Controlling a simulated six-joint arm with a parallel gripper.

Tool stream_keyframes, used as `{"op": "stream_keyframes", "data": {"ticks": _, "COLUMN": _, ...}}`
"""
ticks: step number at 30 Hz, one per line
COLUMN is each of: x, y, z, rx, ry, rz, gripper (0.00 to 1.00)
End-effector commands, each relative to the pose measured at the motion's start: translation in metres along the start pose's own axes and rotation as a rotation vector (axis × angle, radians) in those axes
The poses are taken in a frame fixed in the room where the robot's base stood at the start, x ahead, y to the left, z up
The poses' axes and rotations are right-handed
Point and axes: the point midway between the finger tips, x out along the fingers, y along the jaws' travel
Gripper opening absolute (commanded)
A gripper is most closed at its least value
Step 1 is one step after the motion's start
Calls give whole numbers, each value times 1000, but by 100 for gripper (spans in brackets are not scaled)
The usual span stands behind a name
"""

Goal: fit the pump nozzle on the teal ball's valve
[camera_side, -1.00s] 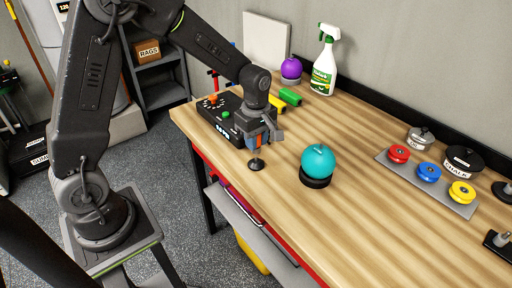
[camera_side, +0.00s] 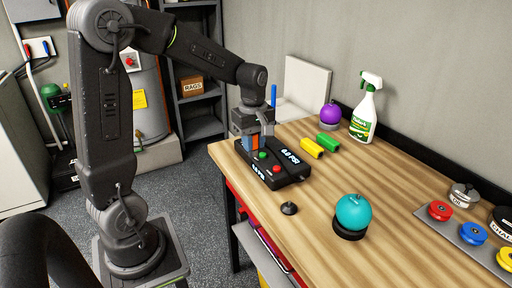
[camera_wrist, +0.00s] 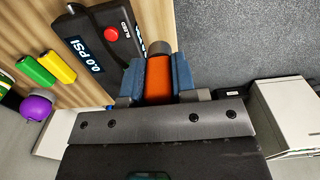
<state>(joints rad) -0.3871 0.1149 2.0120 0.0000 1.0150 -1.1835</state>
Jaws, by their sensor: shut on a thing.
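The teal ball (camera_side: 352,212) rests on a black ring (camera_side: 349,234) on the bench, its small valve at the top. My gripper (camera_side: 251,143) is over the black pump box (camera_side: 290,177), left of and behind the ball and well apart from it. Its blue fingers are shut on the orange pump nozzle (camera_wrist: 158,80), which sits between them in the wrist view. The nozzle's tip cannot be made out. The pump, with its display reading 0.0 PSI, also shows in the wrist view (camera_wrist: 110,48). A small black stand (camera_side: 289,208) is empty between pump and ball.
Yellow (camera_side: 312,148) and green (camera_side: 328,141) cylinders lie behind the pump. A purple ball (camera_side: 329,115) and a spray bottle (camera_side: 364,112) stand at the back. A grey tray (camera_side: 462,232) with coloured discs is at the right. Bench around the teal ball is clear.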

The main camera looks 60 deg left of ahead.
Motion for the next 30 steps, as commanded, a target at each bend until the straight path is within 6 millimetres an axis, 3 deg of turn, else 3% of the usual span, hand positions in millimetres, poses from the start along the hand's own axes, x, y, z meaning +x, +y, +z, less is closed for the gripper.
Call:
{"op": "stream_keyframes", "data": {"ticks": 18, "x": -28, "y": 0, "z": 0, "rx": 0, "ry": 1, "rz": 2, "gripper": 2}}
{"op": "stream_keyframes", "data": {"ticks": 30, "x": -30, "y": 2, "z": 2, "rx": 5, "ry": 0, "rz": 1, "gripper": 2}}
